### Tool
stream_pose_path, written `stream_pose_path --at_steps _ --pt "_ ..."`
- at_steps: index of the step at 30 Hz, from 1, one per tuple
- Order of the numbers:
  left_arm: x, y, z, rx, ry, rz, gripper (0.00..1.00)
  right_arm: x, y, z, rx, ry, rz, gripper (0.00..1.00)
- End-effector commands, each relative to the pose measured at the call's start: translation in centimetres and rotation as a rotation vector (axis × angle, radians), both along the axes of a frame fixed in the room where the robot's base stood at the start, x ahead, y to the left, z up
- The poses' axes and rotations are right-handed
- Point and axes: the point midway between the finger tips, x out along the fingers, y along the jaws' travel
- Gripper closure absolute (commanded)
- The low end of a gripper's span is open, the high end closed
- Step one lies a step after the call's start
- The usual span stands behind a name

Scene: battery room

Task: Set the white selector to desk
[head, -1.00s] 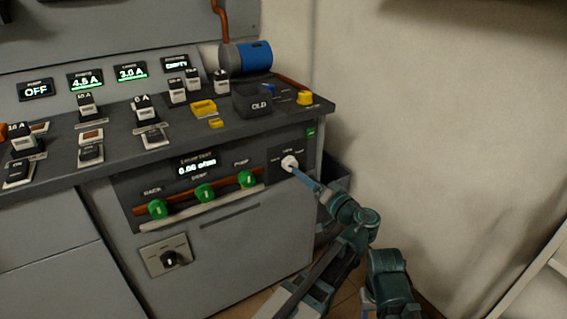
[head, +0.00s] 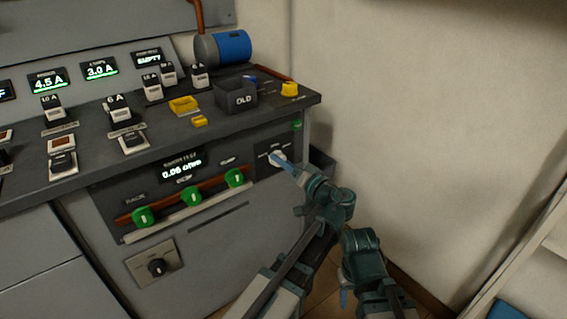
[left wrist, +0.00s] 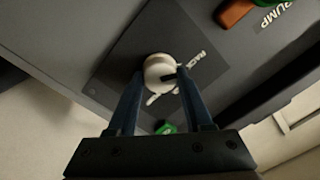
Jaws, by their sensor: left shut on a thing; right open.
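The white selector (head: 277,156) is a round knob on a dark plate at the right end of the cabinet's front. In the left wrist view the selector (left wrist: 158,70) has a dark mark on its right side, toward a label reading RACK. Another small label below it is partly hidden and unreadable. My left gripper (head: 283,162) is shut on the selector, with its fingers (left wrist: 160,75) on either side of it. My right gripper (head: 345,298) is low in the head view, open and away from the cabinet; its fingers show only in part.
Several green knobs (head: 191,195) sit left of the selector, below a display (head: 182,167). A black rotary switch (head: 157,267) is lower on the cabinet. A dark bin marked OLD (head: 237,93) and a yellow button (head: 289,89) are on top. A bare wall (head: 420,120) stands at right.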

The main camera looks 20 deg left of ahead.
Motion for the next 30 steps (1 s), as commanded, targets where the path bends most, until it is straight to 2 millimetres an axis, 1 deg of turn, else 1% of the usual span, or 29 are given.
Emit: stream_pose_path --at_steps 1,3,8,14,20,30 --pt "0.00 0.01 -0.01 0.000 0.000 0.000 0.91 0.00 0.00 0.00 0.000 0.000 0.000 0.50" --pt "0.01 0.00 -0.01 0.000 0.000 0.000 1.00 0.00 0.00 0.00 0.000 0.000 0.000 0.50" --pt "0.01 0.00 -0.02 0.005 0.006 0.000 1.00 0.00 0.00 -0.02 0.000 0.000 0.000 0.50" --pt "0.01 0.00 -0.06 0.044 0.058 -0.001 1.00 0.00 0.00 -0.11 0.000 0.000 0.000 0.50" --pt "0.02 0.00 -0.13 0.134 0.174 0.001 1.00 0.00 0.00 -0.29 0.000 0.000 -0.001 0.50" --pt "0.01 -0.01 -0.20 0.333 0.428 0.000 1.00 0.01 0.00 -0.60 0.000 0.000 -0.001 0.50"
